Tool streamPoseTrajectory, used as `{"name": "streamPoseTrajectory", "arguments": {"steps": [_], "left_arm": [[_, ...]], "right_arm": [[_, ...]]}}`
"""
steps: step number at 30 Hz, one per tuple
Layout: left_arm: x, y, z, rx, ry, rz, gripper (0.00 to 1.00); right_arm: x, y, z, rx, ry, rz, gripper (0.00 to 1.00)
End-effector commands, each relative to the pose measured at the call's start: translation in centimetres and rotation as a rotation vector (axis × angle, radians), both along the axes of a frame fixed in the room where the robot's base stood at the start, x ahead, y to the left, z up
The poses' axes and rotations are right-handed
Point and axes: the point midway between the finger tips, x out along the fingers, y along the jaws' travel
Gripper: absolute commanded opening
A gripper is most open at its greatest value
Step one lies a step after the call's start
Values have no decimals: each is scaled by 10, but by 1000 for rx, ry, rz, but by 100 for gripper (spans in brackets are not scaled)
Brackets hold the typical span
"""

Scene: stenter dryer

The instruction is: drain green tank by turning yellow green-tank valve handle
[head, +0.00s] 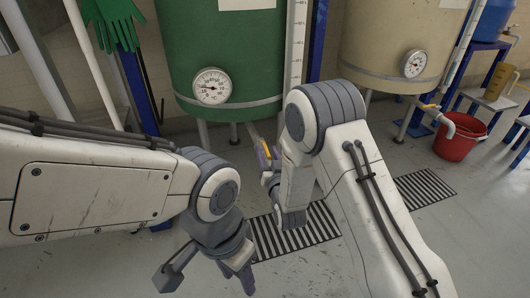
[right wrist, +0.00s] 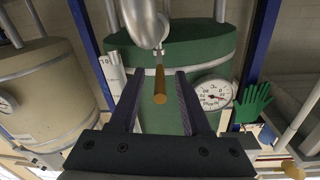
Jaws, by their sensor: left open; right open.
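The green tank (head: 228,45) stands at the upper middle of the head view, with a round dial gauge on its front. Its yellow valve handle (head: 266,148) shows small below the tank, partly covered by my right gripper. In the right wrist view the yellow handle (right wrist: 160,88) lies between the two fingers of my right gripper (right wrist: 155,82), on a grey pipe. The fingers are apart, with a gap on each side of the handle. My right gripper (head: 267,160) is mostly hidden by its arm in the head view. My left gripper (head: 208,280) is open and empty, low over the floor.
A cream tank (head: 400,40) with its own gauge and yellow-handled valve (head: 428,107) stands to the right. A red bucket (head: 460,137) sits beneath that outlet. Floor grates (head: 295,230) lie below. Green gloves (head: 113,22) hang at the left.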

Motion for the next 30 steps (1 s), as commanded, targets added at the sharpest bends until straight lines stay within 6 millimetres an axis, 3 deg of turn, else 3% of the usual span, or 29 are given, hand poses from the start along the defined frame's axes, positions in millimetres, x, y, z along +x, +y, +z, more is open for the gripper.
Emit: {"name": "streamPoseTrajectory", "arguments": {"steps": [6,16,17,20,21,30], "left_arm": [[0,0,-12,0,0,0,48],[0,0,-13,0,0,0,48],[0,0,-13,0,0,0,48],[0,0,-13,0,0,0,48],[0,0,-13,0,0,0,48],[0,0,-13,0,0,0,48]], "right_arm": [[24,6,-1,1,-2,1,48],[28,7,1,0,1,1,48],[28,7,1,0,1,1,44],[28,7,1,0,1,1,6],[28,7,1,0,1,1,0],[28,7,0,-1,1,1,0]]}}
